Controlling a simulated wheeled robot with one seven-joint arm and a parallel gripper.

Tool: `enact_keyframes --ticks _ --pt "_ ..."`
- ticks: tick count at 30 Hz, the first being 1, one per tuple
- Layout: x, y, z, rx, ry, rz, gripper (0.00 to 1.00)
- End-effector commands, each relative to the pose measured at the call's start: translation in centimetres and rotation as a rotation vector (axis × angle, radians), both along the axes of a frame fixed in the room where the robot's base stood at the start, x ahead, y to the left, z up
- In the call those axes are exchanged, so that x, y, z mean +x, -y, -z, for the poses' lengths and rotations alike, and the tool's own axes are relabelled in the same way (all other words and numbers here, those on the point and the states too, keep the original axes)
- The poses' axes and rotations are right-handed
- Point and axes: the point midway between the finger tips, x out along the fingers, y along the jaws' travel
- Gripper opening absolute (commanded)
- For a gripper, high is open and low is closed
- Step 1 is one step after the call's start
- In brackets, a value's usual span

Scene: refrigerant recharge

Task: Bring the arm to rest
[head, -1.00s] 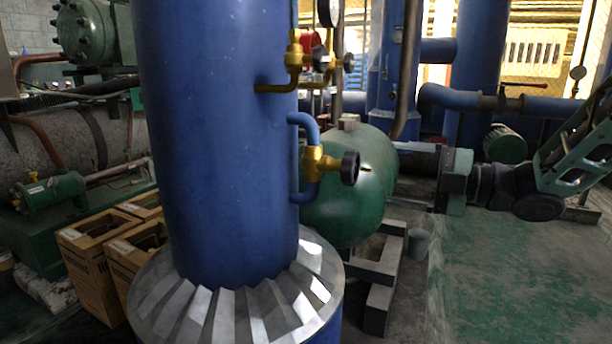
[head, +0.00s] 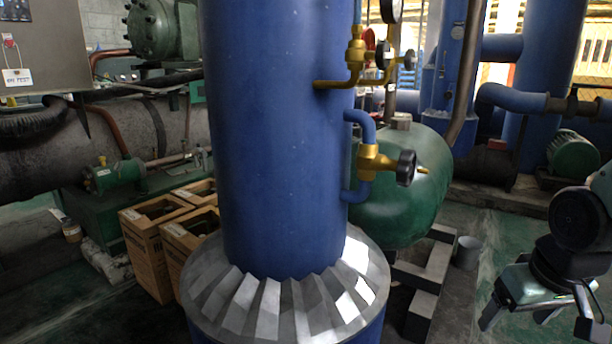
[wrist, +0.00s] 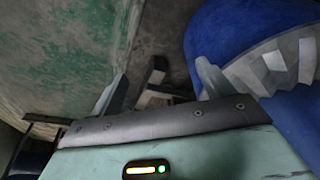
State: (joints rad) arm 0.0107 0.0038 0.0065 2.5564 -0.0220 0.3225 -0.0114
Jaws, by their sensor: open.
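My gripper (head: 538,318) is at the lower right of the head view, with its pale green body and its fingers pointing down over the floor. The fingers are spread apart with nothing visible between them. In the wrist view my gripper (wrist: 160,86) shows its two fingers wide apart, with floor and a dark block behind them. The large blue vertical vessel (head: 280,140) stands left of my gripper, with clear space between them in the head view. A brass valve (head: 372,160) with a black knob sits on the vessel's side pipe.
A green tank (head: 405,205) lies behind the vessel on a dark frame. A small grey bucket (head: 467,252) stands near it. A ribbed metal collar (head: 225,300) surrounds the vessel's base. Green-grey floor is open at right.

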Motion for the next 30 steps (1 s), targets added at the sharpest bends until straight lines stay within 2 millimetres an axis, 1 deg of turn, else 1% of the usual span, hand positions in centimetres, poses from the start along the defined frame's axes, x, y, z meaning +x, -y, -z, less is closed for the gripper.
enact_keyframes --ticks 1,3,5,6,9,11,12,14,18,20,21,26,30 --pt "-1.2 -0.9 0.1 0.025 -0.044 0.029 0.80" --pt "-1.7 -3.7 -0.2 0.024 -0.056 -0.063 0.80" --pt "-2.4 -5.7 -0.4 0.025 -0.073 -0.125 0.80" --pt "-3.0 -7.0 -0.5 0.025 -0.085 -0.166 0.80" --pt "-4.8 -10.1 -0.8 0.022 -0.117 -0.271 0.80" --pt "-6.1 -11.9 -1.0 0.018 -0.136 -0.336 0.80" --pt "-7.0 -13.0 -1.1 0.016 -0.150 -0.377 0.80" --pt "-8.6 -14.6 -1.4 0.008 -0.170 -0.444 0.80" --pt "-12.6 -17.8 -1.8 -0.016 -0.218 -0.601 0.80" --pt "-14.6 -19.0 -2.1 -0.031 -0.238 -0.671 0.80" --pt "-14.2 -18.7 -3.6 -0.028 -0.238 -0.653 0.80" --pt "-14.0 -18.6 -6.6 -0.026 -0.237 -0.647 0.80" --pt "-14.0 -18.6 -9.6 -0.027 -0.236 -0.646 0.80"
